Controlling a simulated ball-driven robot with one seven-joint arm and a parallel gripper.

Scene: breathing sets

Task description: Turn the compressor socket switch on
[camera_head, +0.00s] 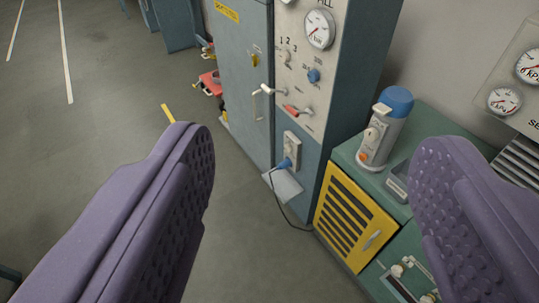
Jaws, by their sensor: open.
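The compressor socket (292,148) is a pale plate low on the front of the tall blue-grey cabinet, below the grey control panel. A blue plug (284,164) sits at its lower part, with a dark cable running down to the floor. The switch on the socket is too small to make out clearly. My gripper (312,165) shows as two purple, studded fingers at the left and right of the picture. It is open and empty. The socket lies beyond the fingers, in the gap between them, and nothing touches it.
The control panel above has a gauge (320,28), a blue knob (313,76) and a red lever (297,111). At right, a green bench (430,130) with a yellow louvred door (352,220) carries a blue-capped grey cylinder (384,130). The floor at left is mostly clear.

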